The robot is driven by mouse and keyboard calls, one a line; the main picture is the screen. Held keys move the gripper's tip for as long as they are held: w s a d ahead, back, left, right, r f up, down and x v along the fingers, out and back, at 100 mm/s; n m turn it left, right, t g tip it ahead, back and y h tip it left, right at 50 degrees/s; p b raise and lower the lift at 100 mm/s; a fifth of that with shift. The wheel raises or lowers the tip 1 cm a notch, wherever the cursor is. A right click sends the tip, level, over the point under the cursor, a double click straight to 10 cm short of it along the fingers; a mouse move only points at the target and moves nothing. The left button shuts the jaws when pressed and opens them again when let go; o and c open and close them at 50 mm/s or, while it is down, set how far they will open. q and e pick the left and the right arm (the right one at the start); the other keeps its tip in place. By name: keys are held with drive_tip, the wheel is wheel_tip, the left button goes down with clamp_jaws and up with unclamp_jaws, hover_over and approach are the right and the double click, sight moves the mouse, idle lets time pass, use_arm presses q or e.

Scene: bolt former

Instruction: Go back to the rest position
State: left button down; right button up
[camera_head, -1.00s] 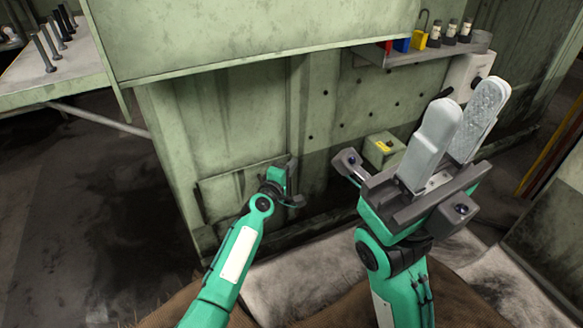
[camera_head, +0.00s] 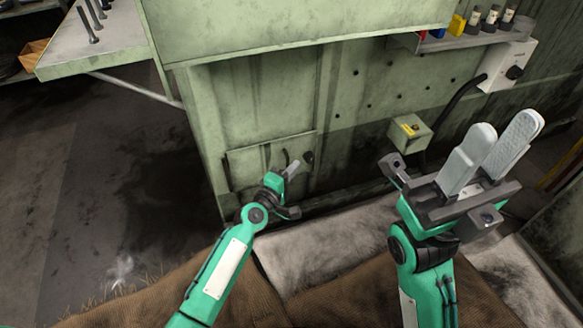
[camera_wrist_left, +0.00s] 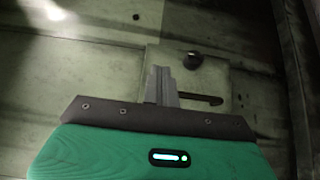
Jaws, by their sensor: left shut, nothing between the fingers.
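My left gripper (camera_head: 294,165) is low in front of the green machine's lower panel (camera_head: 268,150). Its grey fingers are together with nothing between them; in the left wrist view they (camera_wrist_left: 161,80) point at the panel, near a dark round knob (camera_wrist_left: 193,60) and a dark slot or handle (camera_wrist_left: 202,98). I cannot tell whether the fingers touch the panel. My right gripper (camera_head: 508,128) is raised at the right, its two pale fingers apart and pointing up, with nothing between them.
A green box with a yellow label (camera_head: 410,133) is on the machine wall between my grippers. A shelf (camera_head: 455,42) with coloured items is above right. A grey table (camera_head: 95,45) with bolts stands at upper left. Dark floor (camera_head: 120,200) at left is clear.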

use_arm(q)
drive_tip(key=shift+s+a, duration=0.2)
drive_tip(key=shift+s, duration=0.15)
